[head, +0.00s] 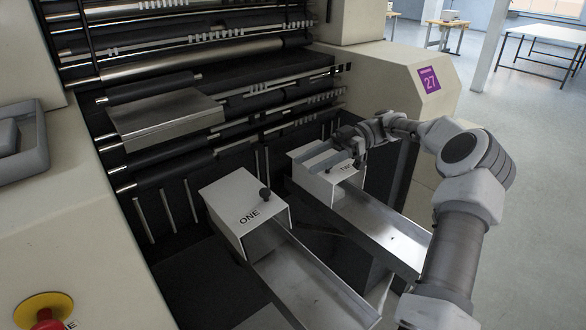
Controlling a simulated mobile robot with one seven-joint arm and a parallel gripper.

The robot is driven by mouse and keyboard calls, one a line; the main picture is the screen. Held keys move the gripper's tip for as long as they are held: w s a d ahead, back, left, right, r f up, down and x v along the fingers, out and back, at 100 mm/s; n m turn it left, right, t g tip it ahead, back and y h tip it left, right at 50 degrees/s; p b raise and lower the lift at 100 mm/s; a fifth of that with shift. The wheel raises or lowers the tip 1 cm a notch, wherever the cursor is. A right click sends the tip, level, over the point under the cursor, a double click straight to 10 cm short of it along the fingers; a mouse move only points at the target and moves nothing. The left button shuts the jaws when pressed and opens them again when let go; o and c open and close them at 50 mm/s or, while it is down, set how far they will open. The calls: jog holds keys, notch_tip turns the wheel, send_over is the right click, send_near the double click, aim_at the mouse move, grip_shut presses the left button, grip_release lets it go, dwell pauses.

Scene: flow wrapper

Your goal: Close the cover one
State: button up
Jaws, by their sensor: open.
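Part of cover TWO is hidden behind my gripper.
Two sloped metal chutes (312,283) run toward the lower right. Dark rollers and a shiny metal plate (165,118) are behind the covers. A red stop button (43,313) is at lower left. Open floor (535,200) lies to the right.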

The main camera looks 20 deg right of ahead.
jog(key=shift+s+d+r, duration=0.4)
jog(key=shift+d, duration=0.15)
jog(key=shift+o, duration=0.2)
notch_tip(320, 180, up, 8)
jog(key=n+t+h+p, duration=0.3)
jog(key=n+h, duration=0.5)
jog(key=h, duration=0.8)
send_over(265, 190)
notch_tip(265, 190, down, 17)
jog(key=b, duration=0.2)
jog(key=shift+f+b, duration=0.15)
jog(key=shift+b, duration=0.15)
grip_shut()
